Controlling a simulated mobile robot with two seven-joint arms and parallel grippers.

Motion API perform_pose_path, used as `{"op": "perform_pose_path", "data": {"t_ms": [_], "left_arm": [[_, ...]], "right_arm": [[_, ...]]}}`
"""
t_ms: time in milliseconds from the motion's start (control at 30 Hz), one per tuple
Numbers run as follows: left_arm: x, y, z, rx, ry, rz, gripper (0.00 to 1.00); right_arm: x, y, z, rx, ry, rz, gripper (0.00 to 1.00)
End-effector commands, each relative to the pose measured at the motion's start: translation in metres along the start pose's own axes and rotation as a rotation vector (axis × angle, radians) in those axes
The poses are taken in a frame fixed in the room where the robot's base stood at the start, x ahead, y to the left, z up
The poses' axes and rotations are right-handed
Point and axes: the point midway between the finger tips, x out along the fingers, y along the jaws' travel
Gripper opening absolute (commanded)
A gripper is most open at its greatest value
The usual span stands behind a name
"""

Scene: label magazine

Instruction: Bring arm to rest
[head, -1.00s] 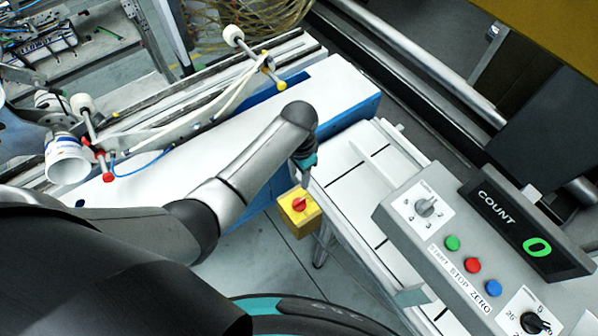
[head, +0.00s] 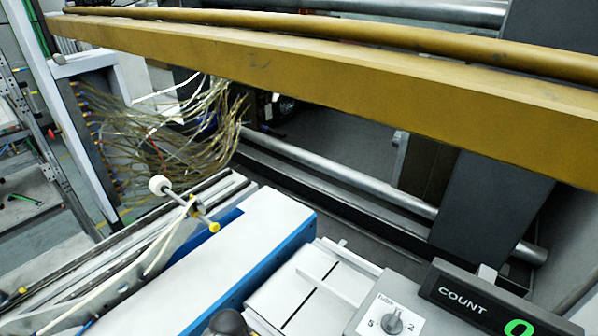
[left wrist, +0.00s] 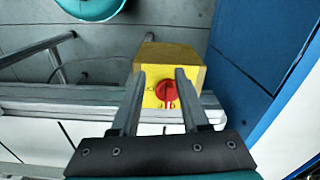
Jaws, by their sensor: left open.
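My left gripper (left wrist: 160,76) shows in the left wrist view, with its two fingers apart and nothing between them in its grip. Beyond the fingers is a yellow box (left wrist: 190,60) with a red rotary knob (left wrist: 166,94). The knob appears between the fingers; I cannot tell whether they touch the box. In the head view only a dark rounded part of my left arm (head: 228,322) shows at the bottom edge, and the gripper is out of frame. My right arm and gripper are in neither view.
A white and blue machine bed (head: 255,240) and a white slatted table (head: 310,285) lie low in the head view. The control panel (head: 395,318) with its count display (head: 470,298) is at lower right. A yellow beam (head: 330,75) crosses above, with bundled cables (head: 170,140) at left.

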Motion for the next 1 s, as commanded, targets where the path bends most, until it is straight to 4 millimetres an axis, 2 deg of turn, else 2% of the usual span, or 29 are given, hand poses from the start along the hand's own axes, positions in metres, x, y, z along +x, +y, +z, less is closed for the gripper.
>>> {"op": "perform_pose_path", "data": {"t_ms": [33, 100, 300, 500, 633, 700, 800, 900, 1000], "left_arm": [[0.041, 0.005, 0.018, -0.025, -0.005, 0.002, 0.45], [0.078, 0.01, 0.039, -0.059, 0.001, -0.003, 0.45], [0.177, 0.029, 0.108, -0.146, 0.015, -0.015, 0.45], [0.26, 0.055, 0.186, -0.22, 0.029, -0.026, 0.45], [0.302, 0.073, 0.237, -0.259, 0.039, -0.03, 0.45], [0.317, 0.082, 0.26, -0.276, 0.044, -0.031, 0.45], [0.331, 0.092, 0.283, -0.293, 0.054, -0.032, 0.45], [0.337, 0.098, 0.297, -0.303, 0.059, -0.032, 0.45], [0.339, 0.1, 0.302, -0.307, 0.063, -0.033, 0.45]], "right_arm": [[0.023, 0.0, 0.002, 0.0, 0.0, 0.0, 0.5], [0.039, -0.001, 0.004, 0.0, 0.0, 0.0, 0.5], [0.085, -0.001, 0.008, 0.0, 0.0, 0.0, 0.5], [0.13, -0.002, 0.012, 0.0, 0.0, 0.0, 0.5], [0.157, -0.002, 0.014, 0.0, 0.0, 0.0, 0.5], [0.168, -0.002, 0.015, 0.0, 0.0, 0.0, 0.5], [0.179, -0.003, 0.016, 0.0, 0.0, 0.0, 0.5], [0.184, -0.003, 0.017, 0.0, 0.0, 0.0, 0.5], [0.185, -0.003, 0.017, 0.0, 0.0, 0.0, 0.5]]}}
